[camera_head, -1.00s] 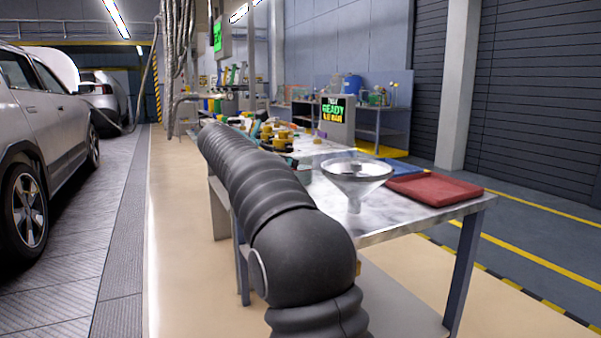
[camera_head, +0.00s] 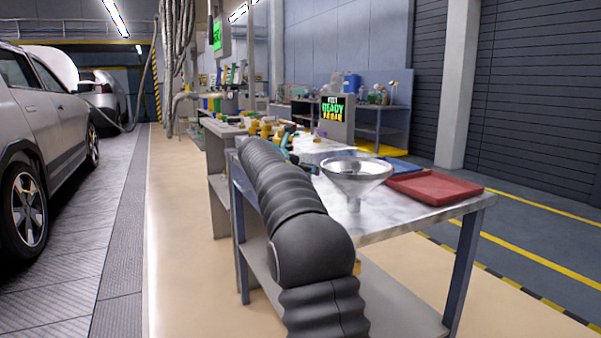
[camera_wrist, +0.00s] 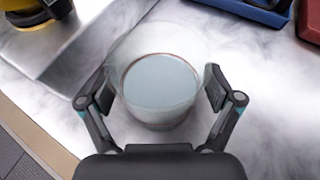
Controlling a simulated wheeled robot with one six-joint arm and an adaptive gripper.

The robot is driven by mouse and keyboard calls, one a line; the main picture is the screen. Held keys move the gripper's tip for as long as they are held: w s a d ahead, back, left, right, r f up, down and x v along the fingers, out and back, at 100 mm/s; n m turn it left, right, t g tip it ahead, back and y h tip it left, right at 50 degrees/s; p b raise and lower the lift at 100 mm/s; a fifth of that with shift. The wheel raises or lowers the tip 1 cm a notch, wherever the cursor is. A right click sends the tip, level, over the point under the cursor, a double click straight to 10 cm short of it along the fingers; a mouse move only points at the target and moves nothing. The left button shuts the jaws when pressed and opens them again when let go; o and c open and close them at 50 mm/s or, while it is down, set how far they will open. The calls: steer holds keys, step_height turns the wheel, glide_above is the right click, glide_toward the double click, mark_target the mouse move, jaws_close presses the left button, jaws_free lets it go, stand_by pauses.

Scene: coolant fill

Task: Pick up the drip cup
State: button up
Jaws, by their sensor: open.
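The drip cup (camera_wrist: 160,82) shows in the wrist view as a clear, round cup with a greyish inside, standing on the metal table. My gripper (camera_wrist: 160,90) is open, with one finger on the left side of the cup and one on the right. The right finger looks very near the cup wall; I cannot tell if either finger touches it. In the head view my arm hides the cup, and only a small part of my gripper (camera_head: 308,165) shows beyond the arm.
A metal funnel (camera_head: 356,177) stands on the table (camera_head: 400,222), with a red tray (camera_head: 435,188) and a blue tray (camera_head: 385,167) to its right. Yellow-topped items (camera_head: 262,128) stand farther back. In the wrist view a yellow-and-black thing (camera_wrist: 30,12) is at upper left.

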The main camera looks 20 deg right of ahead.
steer(key=c, duration=1.4)
steer(key=shift+r, duration=0.1)
